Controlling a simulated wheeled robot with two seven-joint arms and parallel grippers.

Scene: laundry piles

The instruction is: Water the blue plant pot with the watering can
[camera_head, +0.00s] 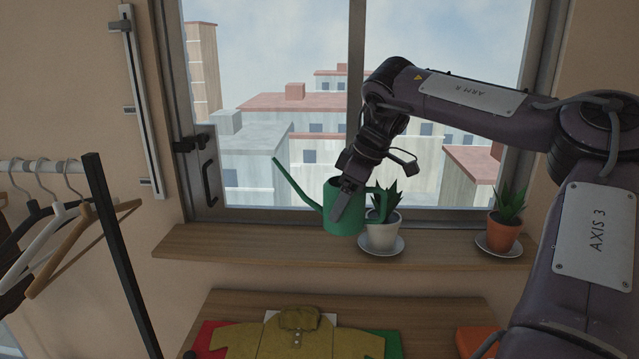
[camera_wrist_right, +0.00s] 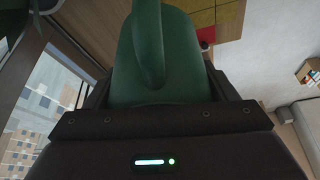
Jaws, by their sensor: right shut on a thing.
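The green watering can (camera_head: 354,222) is in my right gripper (camera_head: 342,213), whose fingers are shut on it. It is roughly upright at the windowsill, its long spout pointing up and left; I cannot tell whether its base touches the sill. In the right wrist view the can (camera_wrist_right: 185,62) fills the space between the fingers. A white pot (camera_head: 381,237) with a spiky plant stands on a saucer just right of the can, which partly covers the plant. An orange pot (camera_head: 502,235) with a similar plant stands farther right. I see no blue pot. My left gripper is out of view.
The wooden windowsill (camera_head: 225,243) is clear left of the can. Below it, a table (camera_head: 430,304) holds a folded mustard shirt (camera_head: 298,338) and coloured cloths. A clothes rack (camera_head: 118,245) with several hangers stands at the left. The window (camera_head: 262,70) is behind.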

